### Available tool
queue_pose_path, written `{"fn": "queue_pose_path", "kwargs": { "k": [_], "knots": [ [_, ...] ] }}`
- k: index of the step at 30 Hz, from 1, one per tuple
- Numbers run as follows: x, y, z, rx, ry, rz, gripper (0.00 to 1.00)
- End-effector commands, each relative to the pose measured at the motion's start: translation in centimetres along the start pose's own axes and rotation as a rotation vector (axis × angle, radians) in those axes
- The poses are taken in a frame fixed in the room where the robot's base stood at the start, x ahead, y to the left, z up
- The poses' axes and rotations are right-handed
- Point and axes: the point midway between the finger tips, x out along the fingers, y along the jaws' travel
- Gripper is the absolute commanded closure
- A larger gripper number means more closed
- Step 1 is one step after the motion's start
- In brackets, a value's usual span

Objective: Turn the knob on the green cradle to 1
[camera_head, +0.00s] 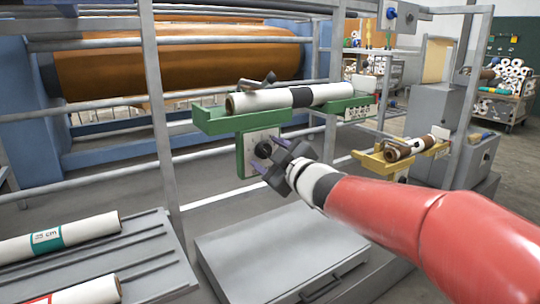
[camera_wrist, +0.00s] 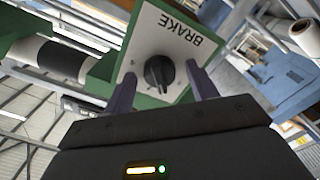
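The green cradle (camera_head: 222,122) holds a white roll (camera_head: 270,100) with a dark band. A green plate hangs below it, with a white face panel (camera_wrist: 172,42) reading "BRAKE", upside down in the wrist view. On the panel is a round black knob (camera_wrist: 159,74), which also shows in the head view (camera_head: 263,149). My gripper (camera_head: 268,154) is at the plate. In the wrist view my gripper (camera_wrist: 161,80) is open, one purple finger on either side of the knob, with gaps between. I cannot read any number marks or tell whether the fingertips are level with the knob.
A yellow cradle (camera_head: 372,160) with a smaller roll stands to the right. A grey rail frame (camera_head: 157,100) crosses close on the left. A sloped rack (camera_head: 150,250) with white rolls is at lower left, and a grey box (camera_head: 280,265) lies below my arm.

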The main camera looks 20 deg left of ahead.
Motion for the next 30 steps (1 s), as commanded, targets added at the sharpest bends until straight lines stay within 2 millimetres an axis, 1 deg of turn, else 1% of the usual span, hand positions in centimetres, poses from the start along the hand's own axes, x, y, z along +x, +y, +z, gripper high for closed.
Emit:
{"fn": "queue_pose_path", "kwargs": {
  "k": [7,10,14,18,21,25,30],
  "knots": [
    [0.0,0.1,0.0,0.0,0.001,0.001,0.41],
    [-0.5,0.1,-0.1,-0.001,0.0,0.002,0.41],
    [-2.4,0.2,-0.1,-0.002,-0.002,0.003,0.41],
    [-4.9,0.2,-0.1,-0.002,-0.001,0.003,0.41],
    [-6.3,0.1,-0.1,-0.002,-0.001,0.002,0.41],
    [-7.5,0.1,0.0,0.0,-0.001,0.001,0.41],
    [-7.8,0.0,0.0,0.001,0.001,0.001,0.41]
  ]
}}
